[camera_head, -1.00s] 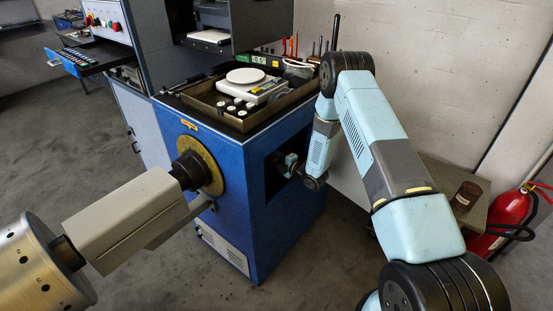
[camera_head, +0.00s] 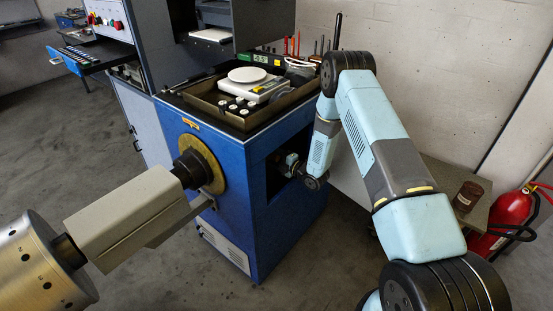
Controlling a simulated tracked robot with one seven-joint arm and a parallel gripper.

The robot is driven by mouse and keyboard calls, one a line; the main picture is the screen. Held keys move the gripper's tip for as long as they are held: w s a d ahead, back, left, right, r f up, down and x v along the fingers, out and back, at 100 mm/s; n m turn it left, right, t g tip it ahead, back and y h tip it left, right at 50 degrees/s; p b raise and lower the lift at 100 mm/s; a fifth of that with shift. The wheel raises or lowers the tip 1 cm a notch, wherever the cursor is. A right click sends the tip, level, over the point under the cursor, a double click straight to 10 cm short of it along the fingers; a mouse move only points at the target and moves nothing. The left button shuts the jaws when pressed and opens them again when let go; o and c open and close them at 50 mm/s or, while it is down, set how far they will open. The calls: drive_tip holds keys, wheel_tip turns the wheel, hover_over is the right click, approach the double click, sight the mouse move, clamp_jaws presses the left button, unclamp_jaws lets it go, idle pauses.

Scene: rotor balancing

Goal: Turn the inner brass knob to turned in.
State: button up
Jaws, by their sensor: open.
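The blue machine cabinet (camera_head: 228,225) stands in the middle, with a dark square recess (camera_head: 274,181) in its right-hand side. My gripper (camera_head: 287,165) is at this recess, its end partly inside, and is open. It is small and dark in the picture, so its fingertips are hard to make out. The inner brass knob cannot be picked out; the recess is dark and my gripper and wrist partly cover it. I cannot tell whether the gripper touches the knob.
A tray (camera_head: 195,106) with a white scale (camera_head: 247,76) and several small white-topped pieces sits on the cabinet. A brass flange (camera_head: 213,160) carries a grey block (camera_head: 125,215) and a drum (camera_head: 38,262) at left. A red extinguisher (camera_head: 508,215) stands at right. The front floor is clear.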

drive_tip(key=v, duration=1.3)
drive_tip(key=shift+s+d, duration=0.25)
drive_tip(key=shift+d, duration=0.05)
drive_tip(key=shift+f, duration=0.1)
